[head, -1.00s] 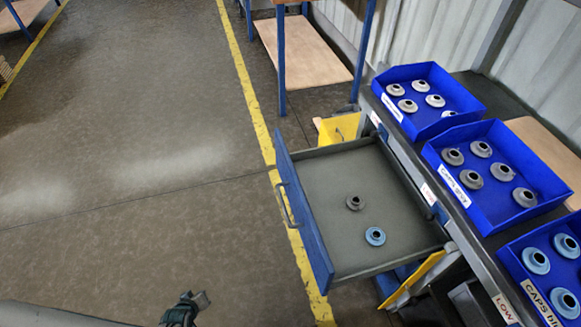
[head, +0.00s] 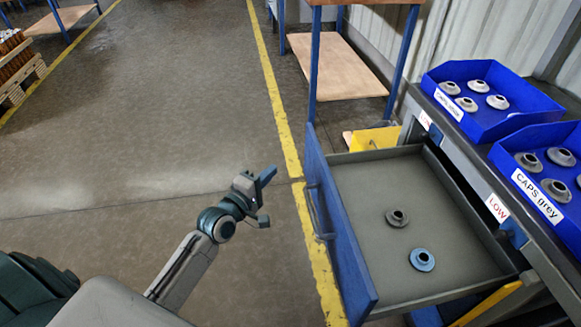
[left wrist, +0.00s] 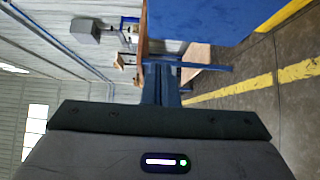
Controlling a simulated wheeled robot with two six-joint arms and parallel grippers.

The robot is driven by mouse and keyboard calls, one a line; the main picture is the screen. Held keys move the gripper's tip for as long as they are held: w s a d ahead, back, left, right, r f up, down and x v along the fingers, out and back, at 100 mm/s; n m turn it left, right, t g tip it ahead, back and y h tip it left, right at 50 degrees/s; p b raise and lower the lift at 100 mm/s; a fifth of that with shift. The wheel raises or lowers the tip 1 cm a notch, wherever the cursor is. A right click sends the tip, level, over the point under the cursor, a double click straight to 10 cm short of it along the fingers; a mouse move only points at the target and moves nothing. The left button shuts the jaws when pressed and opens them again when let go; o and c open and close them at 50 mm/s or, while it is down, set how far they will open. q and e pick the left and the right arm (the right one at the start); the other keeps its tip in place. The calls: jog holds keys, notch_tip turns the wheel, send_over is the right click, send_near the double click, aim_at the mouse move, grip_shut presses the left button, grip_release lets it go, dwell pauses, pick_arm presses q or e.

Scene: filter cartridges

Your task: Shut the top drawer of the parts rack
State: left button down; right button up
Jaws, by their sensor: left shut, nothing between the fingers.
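The top drawer (head: 370,190) of the parts rack (head: 465,165) is pulled out. It has a grey inside, a blue front (head: 345,245) and a bar handle (head: 318,215) on the outer face. A grey cap (head: 397,217) and a blue cap (head: 422,259) lie on its floor. My left gripper (head: 267,176) is shut and empty, to the left of the drawer front and apart from it. In the left wrist view the shut fingers (left wrist: 160,85) point toward a blue panel (left wrist: 205,18), seemingly the drawer front. My right gripper is not in view.
Blue bins of caps (head: 490,95) (head: 530,185) stand on the rack top. A yellow bin (head: 375,138) sits beyond the drawer. A blue-legged shelf (head: 340,65) stands at the back. The floor left of the drawer is clear.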

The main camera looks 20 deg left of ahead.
pick_arm(q)
jog(key=b, duration=0.2)
send_near(311, 144)
jog(key=w+a, duration=0.2)
jog(key=w, duration=0.2)
jog(key=shift+w+d+f, duration=0.1)
jog(key=shift+w+d, duration=0.4)
jog(key=shift+d, duration=0.2)
jog(key=shift+w+d+f, duration=0.15)
jog(key=shift+w+d, duration=0.3)
jog(key=shift+d, duration=0.3)
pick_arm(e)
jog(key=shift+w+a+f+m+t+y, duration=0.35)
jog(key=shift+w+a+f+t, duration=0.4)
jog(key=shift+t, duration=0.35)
